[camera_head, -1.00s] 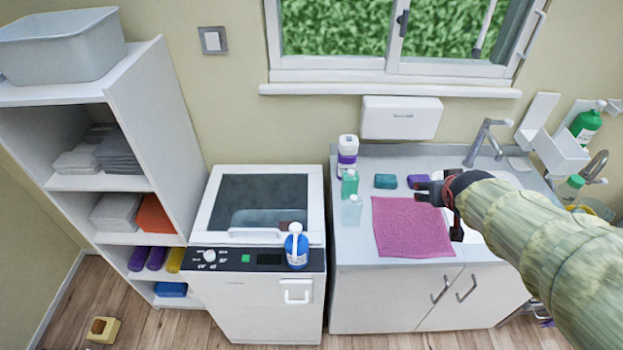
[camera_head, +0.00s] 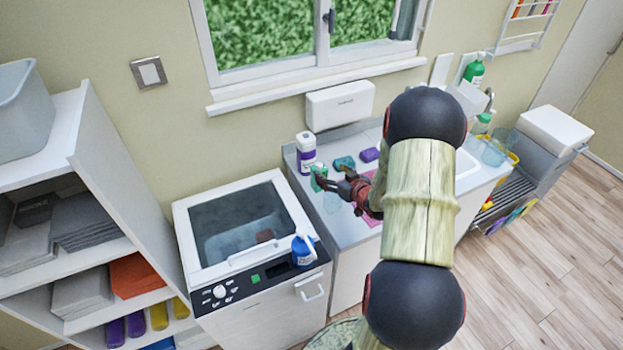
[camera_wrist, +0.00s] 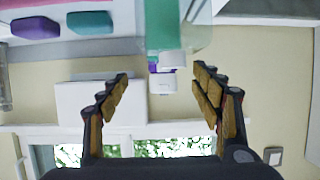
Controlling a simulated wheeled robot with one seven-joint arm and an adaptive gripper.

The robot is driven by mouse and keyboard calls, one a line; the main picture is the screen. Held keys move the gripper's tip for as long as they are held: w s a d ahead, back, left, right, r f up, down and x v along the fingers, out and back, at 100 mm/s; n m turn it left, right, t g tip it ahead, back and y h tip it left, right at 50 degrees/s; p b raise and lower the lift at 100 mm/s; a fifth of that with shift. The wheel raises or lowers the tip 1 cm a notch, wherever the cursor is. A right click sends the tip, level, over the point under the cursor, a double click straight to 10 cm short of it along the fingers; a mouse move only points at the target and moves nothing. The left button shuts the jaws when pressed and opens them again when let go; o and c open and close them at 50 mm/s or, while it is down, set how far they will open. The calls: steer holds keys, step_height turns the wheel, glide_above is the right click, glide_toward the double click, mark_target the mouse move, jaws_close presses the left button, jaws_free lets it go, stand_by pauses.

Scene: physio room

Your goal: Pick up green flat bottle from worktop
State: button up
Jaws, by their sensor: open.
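The green flat bottle (camera_head: 319,178) stands on the worktop (camera_head: 346,256) near its left edge, partly hidden by my gripper. My gripper (camera_head: 330,180) is open and close to it, with the fingers pointing toward the bottles. In the wrist view the green bottle (camera_wrist: 164,25) shows at the top, in line with the gap between the open fingers (camera_wrist: 161,74). It seems to lie just beyond the fingertips, and nothing is held. Whether a finger touches it, I cannot tell.
A white bottle with a purple label (camera_head: 306,154) stands behind the green one. A pale clear bottle (camera_head: 332,203) is in front. A teal sponge (camera_head: 344,163) and a purple sponge (camera_head: 370,155) lie to the right. A blue spray bottle (camera_head: 303,250) is on the washer (camera_head: 213,286).

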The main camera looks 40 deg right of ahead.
mark_target(321, 168)
steer(key=x, duration=0.6)
steer(key=shift+w+a+f+b, duration=0.3)
steer(key=shift+f, duration=0.05)
steer(key=shift+c, duration=0.8)
steer(key=c, duration=1.5)
steer(key=shift+r, duration=0.1)
jaws_close()
